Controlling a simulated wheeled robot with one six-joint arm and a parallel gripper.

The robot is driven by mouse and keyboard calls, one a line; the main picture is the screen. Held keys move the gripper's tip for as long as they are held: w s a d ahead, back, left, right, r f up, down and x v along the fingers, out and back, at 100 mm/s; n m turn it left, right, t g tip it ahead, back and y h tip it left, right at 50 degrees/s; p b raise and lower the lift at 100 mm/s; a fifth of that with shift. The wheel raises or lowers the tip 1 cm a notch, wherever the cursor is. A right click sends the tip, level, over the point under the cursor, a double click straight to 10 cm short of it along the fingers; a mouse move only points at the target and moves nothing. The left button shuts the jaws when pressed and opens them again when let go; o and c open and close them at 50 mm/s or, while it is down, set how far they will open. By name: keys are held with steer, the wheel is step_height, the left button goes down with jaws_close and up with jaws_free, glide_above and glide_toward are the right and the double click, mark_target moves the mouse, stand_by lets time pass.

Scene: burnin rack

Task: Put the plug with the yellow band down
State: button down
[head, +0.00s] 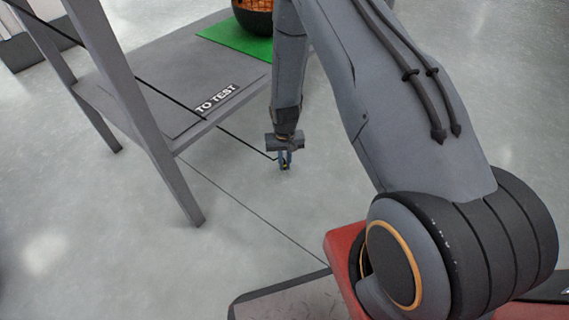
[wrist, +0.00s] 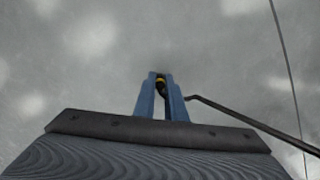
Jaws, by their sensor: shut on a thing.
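My gripper (head: 285,160) hangs low over the open floor, to the right of the grey shelf, in the head view. It is shut on the plug with the yellow band (wrist: 160,84), which sits between the two blue fingers in the wrist view. The plug is dark, with a yellow ring near the fingertips. A black cable (wrist: 240,117) runs from the gripper off to the right in the wrist view. In the head view the cable (head: 245,144) runs up and left past the shelf. Only floor shows beneath the plug.
A grey shelf (head: 172,140) with a "TO TEST" label (head: 216,98) stands at the left on grey legs. A green mat (head: 240,40) with a dark bowl-like container (head: 254,18) of orange content lies at the top. The grey floor (head: 240,230) around the gripper is clear.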

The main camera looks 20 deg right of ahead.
steer(key=shift+f, duration=0.15)
steer(key=c, duration=1.8)
jaws_free()
